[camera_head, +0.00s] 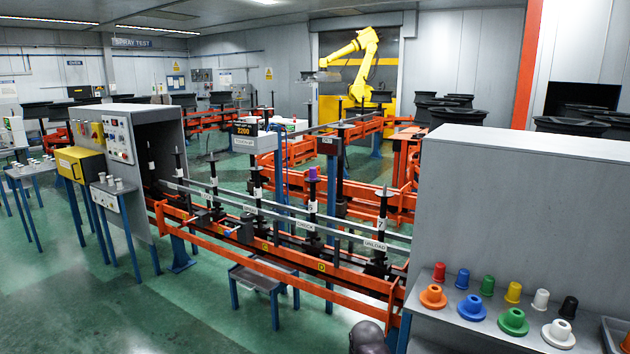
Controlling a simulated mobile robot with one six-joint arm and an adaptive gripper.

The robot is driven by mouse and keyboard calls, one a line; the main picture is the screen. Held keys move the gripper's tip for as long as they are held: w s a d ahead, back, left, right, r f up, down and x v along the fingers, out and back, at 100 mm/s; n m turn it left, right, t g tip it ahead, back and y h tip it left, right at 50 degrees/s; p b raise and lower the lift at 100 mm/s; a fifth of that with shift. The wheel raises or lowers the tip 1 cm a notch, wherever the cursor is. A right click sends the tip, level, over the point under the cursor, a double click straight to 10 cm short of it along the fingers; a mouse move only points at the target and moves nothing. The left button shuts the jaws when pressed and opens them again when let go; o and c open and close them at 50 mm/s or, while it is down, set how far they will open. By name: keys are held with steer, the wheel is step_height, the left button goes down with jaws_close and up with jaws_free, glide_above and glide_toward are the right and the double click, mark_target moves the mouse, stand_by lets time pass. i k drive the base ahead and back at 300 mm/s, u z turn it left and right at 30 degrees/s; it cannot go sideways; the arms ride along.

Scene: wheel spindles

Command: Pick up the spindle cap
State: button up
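A small purple cap (312,172) sits upright on top of a spindle (313,203) in the middle of the conveyor line. Several loose caps stand on the grey shelf (440,318) at the lower right. The back row has a red cap (439,272), a blue cap (462,278), a green cap (487,285), a yellow cap (513,292), a white cap (540,299) and a black cap (568,307). In front are wider flanged caps in orange (433,297), blue (472,308), green (513,321) and white (558,333). My gripper's fingers are not visible.
Orange and grey conveyor rails (290,255) run diagonally across the middle. A tall grey cabinet (525,215) rises behind the shelf. A control cabinet (150,150) and a small side table (118,188) stand left. Green floor (130,315) is open at lower left.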

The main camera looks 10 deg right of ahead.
mark_target(312, 171)
steer(key=k, duration=0.4)
steer(key=u, duration=0.55)
steer(key=i, duration=0.9)
steer(key=u, duration=0.55)
steer(key=i, duration=1.55)
steer(key=z, duration=0.9)
steer(key=i, duration=0.5)
steer(key=z, duration=0.3)
